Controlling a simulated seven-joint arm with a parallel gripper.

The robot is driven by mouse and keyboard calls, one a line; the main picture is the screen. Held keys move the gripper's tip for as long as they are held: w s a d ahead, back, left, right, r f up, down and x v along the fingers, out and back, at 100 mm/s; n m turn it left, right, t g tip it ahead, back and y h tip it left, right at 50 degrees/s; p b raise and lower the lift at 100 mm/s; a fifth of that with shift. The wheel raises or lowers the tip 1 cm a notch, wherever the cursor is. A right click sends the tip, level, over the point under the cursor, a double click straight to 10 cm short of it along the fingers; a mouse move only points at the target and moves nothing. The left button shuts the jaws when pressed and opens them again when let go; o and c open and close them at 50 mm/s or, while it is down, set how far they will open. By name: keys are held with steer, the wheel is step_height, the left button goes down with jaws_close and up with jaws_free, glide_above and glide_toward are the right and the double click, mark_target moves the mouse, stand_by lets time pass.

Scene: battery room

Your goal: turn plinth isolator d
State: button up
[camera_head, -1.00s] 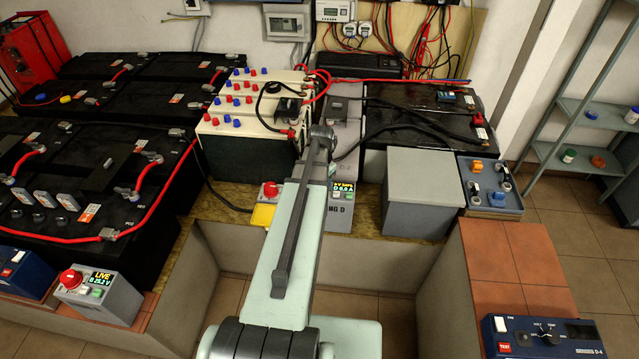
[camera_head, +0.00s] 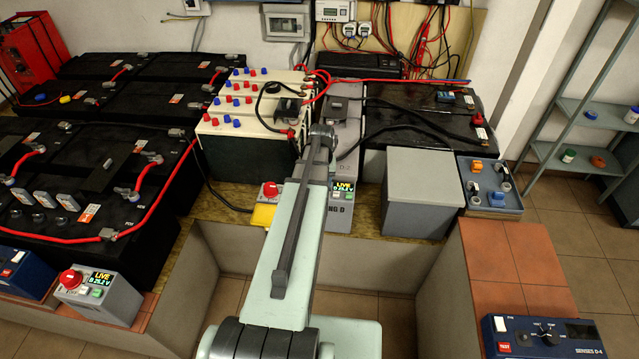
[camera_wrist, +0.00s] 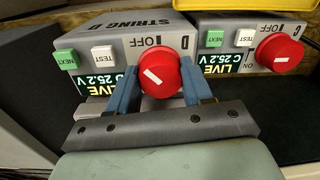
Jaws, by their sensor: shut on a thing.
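Plinth isolator D is a red round knob (camera_wrist: 160,75) with a white bar, on a grey box marked STRING D (camera_wrist: 150,25). In the wrist view my gripper (camera_wrist: 158,88) has its blue fingers on both sides of this knob, shut on it. The white bar lies slanted, and an OFF mark shows beside the knob. Box D's display (camera_wrist: 112,85) reads LIVE, D 25.2 V; it also shows in the head view (camera_head: 344,188). There my arm hides knob D and my fingers.
Isolator C's red knob (camera_wrist: 280,53) sits close beside, with its display reading LIVE, C 25.2 V. A grey box with a red knob (camera_head: 71,280) stands at the left, reading LIVE. A grey cabinet (camera_head: 422,190) stands right of box D. Batteries and cables fill the back.

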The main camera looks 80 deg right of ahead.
steer(key=n, duration=0.4)
steer(key=shift+n, duration=0.3)
steer(key=n, duration=0.4)
steer(key=shift+s+n, duration=0.1)
steer(key=shift+n, duration=0.3)
steer(key=o, duration=1)
steer(key=shift+o, duration=0.2)
step_height(320, 180, up, 14)
steer(key=shift+d, duration=0.2)
steer(key=shift+f, duration=0.1)
stand_by(0.6)
